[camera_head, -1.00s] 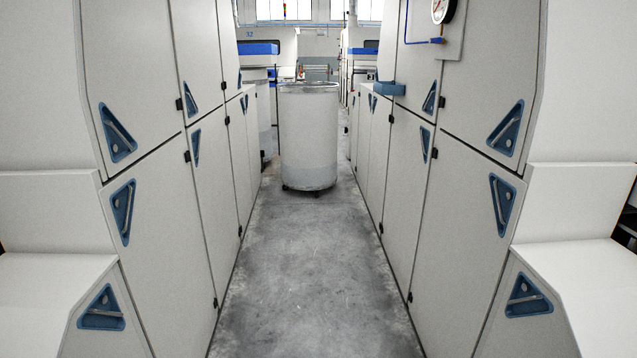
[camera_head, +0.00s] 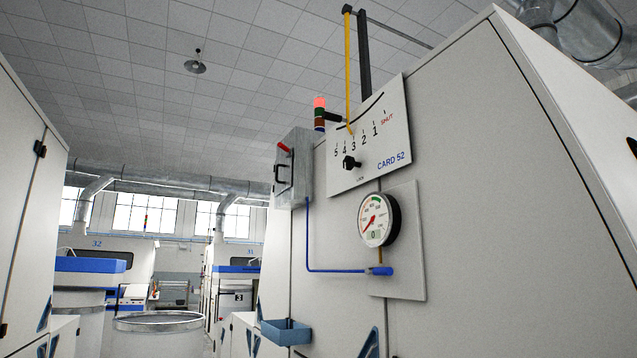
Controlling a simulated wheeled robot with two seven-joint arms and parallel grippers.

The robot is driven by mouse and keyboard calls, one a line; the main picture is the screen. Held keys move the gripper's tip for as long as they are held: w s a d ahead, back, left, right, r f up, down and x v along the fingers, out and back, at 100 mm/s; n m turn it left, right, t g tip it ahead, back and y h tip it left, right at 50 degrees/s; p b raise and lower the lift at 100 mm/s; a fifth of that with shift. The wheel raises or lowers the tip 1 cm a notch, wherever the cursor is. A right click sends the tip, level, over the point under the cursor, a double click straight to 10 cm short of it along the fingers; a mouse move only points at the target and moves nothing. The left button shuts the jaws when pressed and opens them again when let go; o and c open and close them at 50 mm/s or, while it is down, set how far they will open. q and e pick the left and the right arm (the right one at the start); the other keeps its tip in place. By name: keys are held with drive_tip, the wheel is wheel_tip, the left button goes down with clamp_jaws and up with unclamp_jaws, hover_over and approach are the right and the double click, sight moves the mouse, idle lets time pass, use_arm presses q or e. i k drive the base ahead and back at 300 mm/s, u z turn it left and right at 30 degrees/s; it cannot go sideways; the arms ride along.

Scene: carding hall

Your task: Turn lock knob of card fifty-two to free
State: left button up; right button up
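The white plate marked CARD 52 (camera_head: 388,140) is fixed high on the machine at the right. It carries a scale from 5 to 1, with SHUT in red at the right end. A small black lock knob (camera_head: 351,163) sits low on the plate; its exact setting is too small to tell. A yellow lever (camera_head: 348,70) rises above the plate, its lower end near 3 on the scale. Neither of my grippers shows in the view.
A round gauge (camera_head: 376,220) with a blue pipe sits below the plate. A grey switch box (camera_head: 293,168) with a red handle juts out to its left. A blue tray (camera_head: 286,332) sticks out lower down. A large round can (camera_head: 160,330) stands in the aisle.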

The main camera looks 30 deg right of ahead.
sight(349, 162)
drive_tip(key=i, duration=2.85)
drive_tip(key=z, duration=2.5)
